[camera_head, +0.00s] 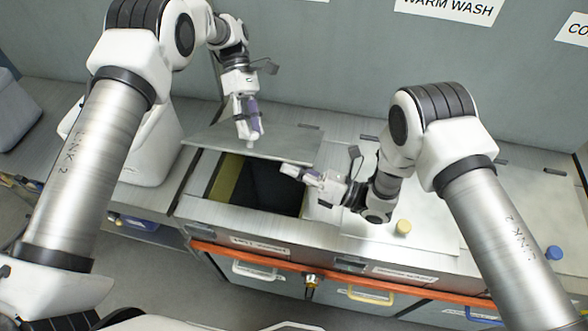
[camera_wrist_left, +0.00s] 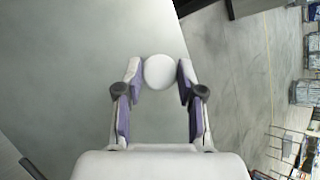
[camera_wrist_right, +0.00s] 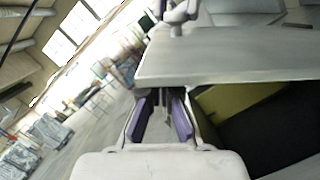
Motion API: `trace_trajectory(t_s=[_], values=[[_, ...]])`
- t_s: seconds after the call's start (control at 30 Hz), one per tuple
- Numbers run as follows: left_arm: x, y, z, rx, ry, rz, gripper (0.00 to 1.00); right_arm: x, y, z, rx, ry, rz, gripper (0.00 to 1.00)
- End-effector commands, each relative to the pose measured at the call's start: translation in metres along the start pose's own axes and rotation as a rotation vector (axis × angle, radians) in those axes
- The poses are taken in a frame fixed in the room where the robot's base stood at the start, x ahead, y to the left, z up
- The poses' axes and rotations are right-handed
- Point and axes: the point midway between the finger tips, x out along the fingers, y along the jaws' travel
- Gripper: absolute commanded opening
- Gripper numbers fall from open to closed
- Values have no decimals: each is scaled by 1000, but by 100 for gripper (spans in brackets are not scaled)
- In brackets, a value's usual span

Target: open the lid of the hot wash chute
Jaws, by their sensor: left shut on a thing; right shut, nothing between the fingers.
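The grey lid (camera_head: 290,143) of the left chute is raised and tilted, hinged at the back. Beneath it the chute opening (camera_head: 270,188) shows dark, with a yellowish inner wall at its left. My left gripper (camera_head: 250,138) is shut on the lid's round white knob (camera_wrist_left: 159,72), which sits between its fingertips in the left wrist view. My right gripper (camera_head: 298,171) is shut and empty over the opening's right side, near the raised lid's front edge. In the right wrist view the lid (camera_wrist_right: 230,55) spans above its fingers (camera_wrist_right: 163,95).
Right of the opening are closed lids with a yellow knob (camera_head: 403,227) and a blue knob (camera_head: 554,253). A WARM WASH sign (camera_head: 450,8) hangs on the back wall. An orange rail (camera_head: 330,285) runs along the counter front. A white bin-like body (camera_head: 150,145) stands left.

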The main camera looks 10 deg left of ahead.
Motion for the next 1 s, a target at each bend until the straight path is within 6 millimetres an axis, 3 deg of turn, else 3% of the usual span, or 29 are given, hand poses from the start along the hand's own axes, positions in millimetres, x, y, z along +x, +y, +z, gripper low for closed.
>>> trace_trajectory(t_s=[0.1,0.33,0.37,0.4,0.77,1.0], values=[[2,0,-1,-1,1,-2,0,4,0,17,23,-9,-6,0],[5,0,-2,-3,-1,-10,0,4,0,20,21,-16,-6,0],[5,0,-2,-3,-1,-10,49,4,0,20,21,-16,-5,0],[5,0,-2,-3,-1,-10,63,4,0,20,21,-16,-5,0],[1,0,0,-1,0,-4,63,4,0,17,27,-9,-7,0],[-25,-20,19,0,1,-2,63,3,1,16,29,-7,-7,0]])
